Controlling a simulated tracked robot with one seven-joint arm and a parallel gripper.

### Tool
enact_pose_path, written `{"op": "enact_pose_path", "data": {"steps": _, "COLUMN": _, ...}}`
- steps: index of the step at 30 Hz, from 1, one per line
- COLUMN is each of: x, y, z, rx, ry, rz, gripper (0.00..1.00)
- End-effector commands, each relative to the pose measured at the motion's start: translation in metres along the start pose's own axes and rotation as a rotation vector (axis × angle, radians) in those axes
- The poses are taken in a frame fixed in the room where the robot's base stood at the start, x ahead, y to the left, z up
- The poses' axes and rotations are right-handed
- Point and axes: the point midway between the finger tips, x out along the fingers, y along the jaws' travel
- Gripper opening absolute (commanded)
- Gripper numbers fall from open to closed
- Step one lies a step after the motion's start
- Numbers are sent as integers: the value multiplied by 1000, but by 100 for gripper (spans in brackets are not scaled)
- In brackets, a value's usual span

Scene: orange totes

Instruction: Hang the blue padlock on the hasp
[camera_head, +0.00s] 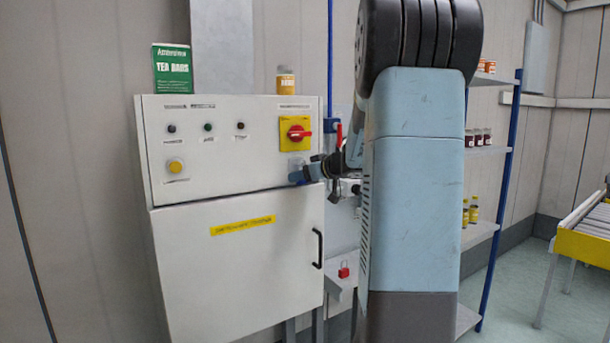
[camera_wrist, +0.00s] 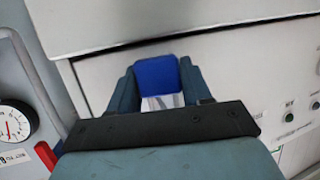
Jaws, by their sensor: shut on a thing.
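The blue padlock (camera_wrist: 157,72) is between the fingers of my gripper (camera_wrist: 158,88) in the wrist view, with its blue body facing out. My gripper is shut on it. In the head view my gripper (camera_head: 300,177) is at the right side of the white control cabinet's upper box, just below the red rotary switch (camera_head: 297,132) on its yellow plate. The padlock cannot be made out there. I cannot make out the hasp clearly in either view, nor whether the padlock touches anything.
The white cabinet (camera_head: 240,262) has a black door handle (camera_head: 318,248). A red padlock (camera_head: 343,270) is low to the right. A gauge (camera_wrist: 12,124) is left in the wrist view. A roller conveyor (camera_head: 585,235) stands far right.

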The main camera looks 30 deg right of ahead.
Motion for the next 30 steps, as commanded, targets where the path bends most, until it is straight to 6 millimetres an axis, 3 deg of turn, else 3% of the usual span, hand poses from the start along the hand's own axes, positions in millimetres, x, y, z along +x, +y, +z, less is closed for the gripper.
{"op": "enact_pose_path", "data": {"steps": 1, "x": 8, "y": -2, "z": 3, "rx": 5, "ry": -6, "rz": -7, "gripper": 22}}
{"op": "enact_pose_path", "data": {"steps": 14, "x": 18, "y": 0, "z": 5, "rx": 6, "ry": -13, "rz": -10, "gripper": 22}}
{"op": "enact_pose_path", "data": {"steps": 15, "x": 19, "y": 0, "z": 5, "rx": 6, "ry": -13, "rz": -10, "gripper": 52}}
{"op": "enact_pose_path", "data": {"steps": 21, "x": 18, "y": 1, "z": 5, "rx": 5, "ry": -13, "rz": -9, "gripper": 72}}
{"op": "enact_pose_path", "data": {"steps": 23, "x": 16, "y": 1, "z": 5, "rx": 5, "ry": -13, "rz": -9, "gripper": 73}}
{"op": "enact_pose_path", "data": {"steps": 26, "x": 5, "y": 1, "z": 4, "rx": 4, "ry": -12, "rz": -8, "gripper": 75}}
{"op": "enact_pose_path", "data": {"steps": 30, "x": -28, "y": 2, "z": 4, "rx": 5, "ry": -7, "rz": -1, "gripper": 78}}
